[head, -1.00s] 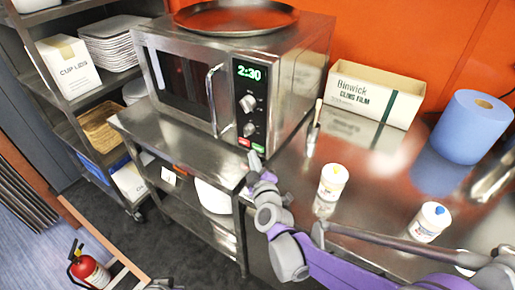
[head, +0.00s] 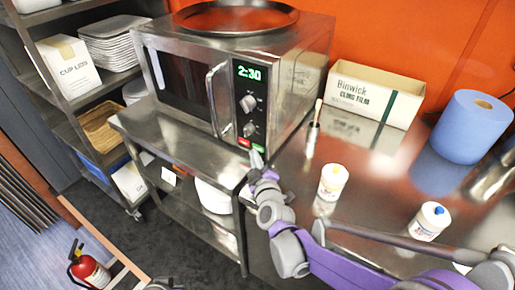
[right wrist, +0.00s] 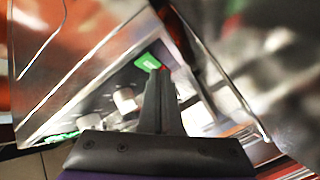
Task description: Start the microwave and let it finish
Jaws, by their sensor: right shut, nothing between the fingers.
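The microwave (head: 222,85) stands on a steel counter with its door shut. Its green display (head: 249,73) reads 2:30. Two knobs sit below the display, with a red button (head: 243,142) and a green button (head: 258,148) at the bottom of the panel. My right gripper (head: 256,158) is shut and empty, its tip just below the green button. In the right wrist view the shut fingers (right wrist: 160,75) point at the panel, with the tip right by the green button (right wrist: 147,62); I cannot tell whether they touch.
A round metal tray (head: 235,17) lies on the microwave. On the counter to the right are a cling film box (head: 374,94), a blue roll (head: 470,127) and two white bottles (head: 332,182). A shelf rack (head: 60,100) stands at left.

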